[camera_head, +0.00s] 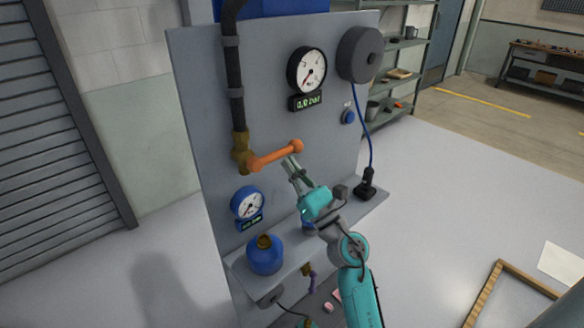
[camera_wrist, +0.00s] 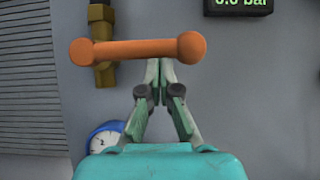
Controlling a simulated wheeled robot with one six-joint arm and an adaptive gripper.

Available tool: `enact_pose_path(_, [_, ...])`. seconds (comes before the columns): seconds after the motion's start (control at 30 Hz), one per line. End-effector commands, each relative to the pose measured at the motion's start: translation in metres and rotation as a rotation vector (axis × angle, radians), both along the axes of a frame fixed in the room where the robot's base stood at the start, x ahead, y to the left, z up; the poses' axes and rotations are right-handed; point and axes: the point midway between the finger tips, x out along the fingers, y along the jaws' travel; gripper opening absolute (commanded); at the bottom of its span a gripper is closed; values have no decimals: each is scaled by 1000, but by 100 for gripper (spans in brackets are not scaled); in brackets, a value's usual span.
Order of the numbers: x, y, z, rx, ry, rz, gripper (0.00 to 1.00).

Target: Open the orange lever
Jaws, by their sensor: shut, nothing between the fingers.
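The orange lever (camera_head: 273,156) sticks out to the right from a brass valve (camera_head: 241,152) on the grey panel, nearly level with its ball end slightly higher. In the wrist view the lever (camera_wrist: 136,51) lies across the upper middle, with the brass valve (camera_wrist: 102,45) behind its left end. My gripper (camera_head: 289,162) is just below the lever's right end, pointing up at it. In the wrist view my gripper (camera_wrist: 158,68) has its fingertips together at the lever's lower edge, with nothing between them. I cannot tell whether they touch the lever.
A black pipe (camera_head: 234,75) runs down to the valve. A pressure gauge (camera_head: 306,71) and a hose reel (camera_head: 360,55) are at the upper right. A blue gauge (camera_head: 248,203) hangs below the lever. A blue canister (camera_head: 264,255) stands on the panel's shelf (camera_head: 350,222).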

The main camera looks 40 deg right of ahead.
Motion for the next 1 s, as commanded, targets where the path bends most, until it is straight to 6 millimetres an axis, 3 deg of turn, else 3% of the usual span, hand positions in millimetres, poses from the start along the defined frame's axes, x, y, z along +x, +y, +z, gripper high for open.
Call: enact_pose_path(1.0, [0, -6, 17, -189, -2, -1, 0])
